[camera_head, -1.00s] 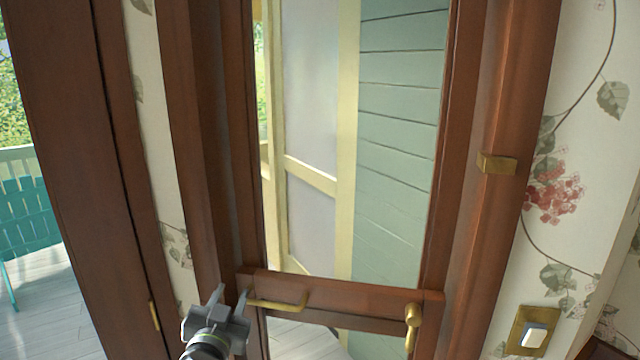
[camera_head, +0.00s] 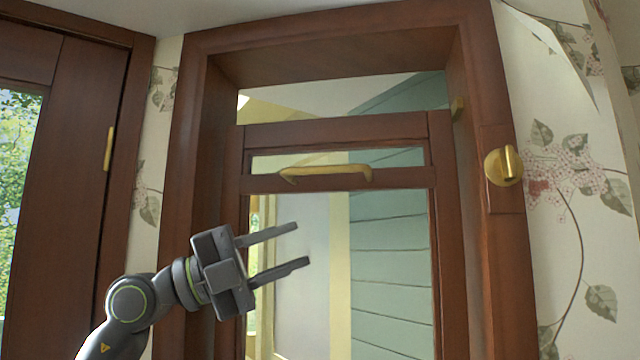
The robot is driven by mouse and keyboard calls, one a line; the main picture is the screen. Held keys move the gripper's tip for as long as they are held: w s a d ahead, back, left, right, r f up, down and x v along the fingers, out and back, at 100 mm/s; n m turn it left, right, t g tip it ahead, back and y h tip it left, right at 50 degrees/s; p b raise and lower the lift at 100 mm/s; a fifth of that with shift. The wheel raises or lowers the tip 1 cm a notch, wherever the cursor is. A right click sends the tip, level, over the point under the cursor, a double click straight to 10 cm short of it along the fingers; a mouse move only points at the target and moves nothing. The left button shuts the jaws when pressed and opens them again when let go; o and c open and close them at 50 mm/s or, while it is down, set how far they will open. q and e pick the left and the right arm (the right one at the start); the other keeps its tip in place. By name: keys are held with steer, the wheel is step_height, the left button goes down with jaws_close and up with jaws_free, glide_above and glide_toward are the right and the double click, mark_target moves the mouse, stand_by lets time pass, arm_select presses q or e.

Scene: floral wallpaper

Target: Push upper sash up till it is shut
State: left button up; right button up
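The brown wooden upper sash (camera_head: 345,132) stands lowered in the window frame. An open gap shows between its top rail and the frame head (camera_head: 335,68). A horizontal brass handle (camera_head: 326,172) is on a second rail just below; I cannot tell which sash that rail belongs to. My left gripper (camera_head: 302,245) is open and empty, fingers pointing right, in front of the glass below the handle. It appears apart from the handle. My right gripper is not in view.
A round brass latch (camera_head: 504,165) sits on the right jamb, with a small brass block (camera_head: 457,107) inside the frame. Floral wallpaper (camera_head: 590,240) covers the right wall.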

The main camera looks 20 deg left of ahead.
arm_select(q)
step_height(320, 180, up, 6)
steer(key=s+a+n+t+y, duration=0.1)
steer(key=s+a+t+y, duration=0.1)
steer(key=a+t+y, duration=0.15)
steer(key=n+t+y, duration=0.2)
steer(key=n+y, duration=0.2)
glide_toward(316, 169)
steer(key=p+x, duration=0.9)
steer(key=x, duration=0.1)
steer(key=shift+a, duration=0.1)
steer(key=shift+w+d, duration=0.35)
steer(key=shift+w, duration=0.05)
steer(key=shift+c, duration=0.2)
jaws_close()
